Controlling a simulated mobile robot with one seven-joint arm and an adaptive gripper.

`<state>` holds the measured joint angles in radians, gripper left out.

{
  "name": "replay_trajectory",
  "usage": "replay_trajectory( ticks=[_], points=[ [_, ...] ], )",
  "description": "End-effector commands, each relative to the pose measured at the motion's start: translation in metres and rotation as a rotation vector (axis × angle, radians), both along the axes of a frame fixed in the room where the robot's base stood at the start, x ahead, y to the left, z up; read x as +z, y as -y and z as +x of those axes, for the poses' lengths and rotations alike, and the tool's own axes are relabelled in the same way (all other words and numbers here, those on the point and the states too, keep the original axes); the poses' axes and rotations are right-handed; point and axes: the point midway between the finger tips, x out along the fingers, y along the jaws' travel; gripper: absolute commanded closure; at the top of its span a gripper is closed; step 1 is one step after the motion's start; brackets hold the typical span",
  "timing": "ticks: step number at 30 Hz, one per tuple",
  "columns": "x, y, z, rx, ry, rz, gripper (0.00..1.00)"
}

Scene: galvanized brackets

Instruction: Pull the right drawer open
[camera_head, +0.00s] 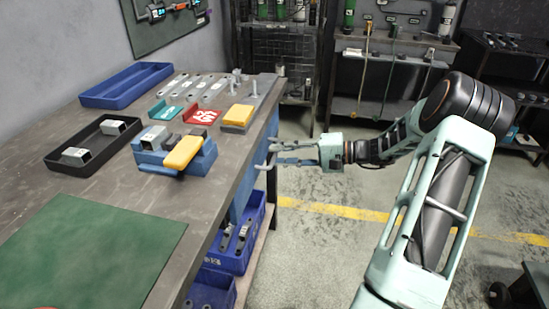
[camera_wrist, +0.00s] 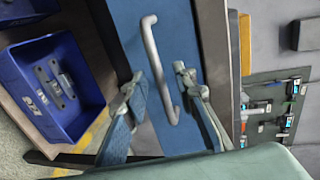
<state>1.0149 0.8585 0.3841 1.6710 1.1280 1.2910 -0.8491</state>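The blue drawer front (camera_wrist: 190,30) fills the middle of the wrist view, with a silver bar handle (camera_wrist: 158,62) on it. In the head view the handle (camera_head: 266,161) shows beyond the workbench edge, partly behind my fingers. My gripper (camera_head: 275,154) reaches in from the right, just beside the bench. In the wrist view my gripper (camera_wrist: 160,82) is open, with one finger on each side of the handle. A gap shows beside the bar; whether either finger touches it, I cannot tell.
The workbench top (camera_head: 205,205) holds a green mat (camera_head: 95,255), a black tray (camera_head: 60,166), a blue tray (camera_head: 125,86) and a blue fixture with a yellow part (camera_head: 183,153). Blue bins (camera_head: 228,253) stand on the shelf below.

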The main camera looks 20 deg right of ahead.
Motion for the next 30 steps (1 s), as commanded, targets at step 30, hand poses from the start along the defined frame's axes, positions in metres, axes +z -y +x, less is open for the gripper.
replay_trajectory(
  ticks=[30],
  points=[
    [-0.004,-0.016,0.011,-0.001,-0.001,0.0,1.0]
  ],
)
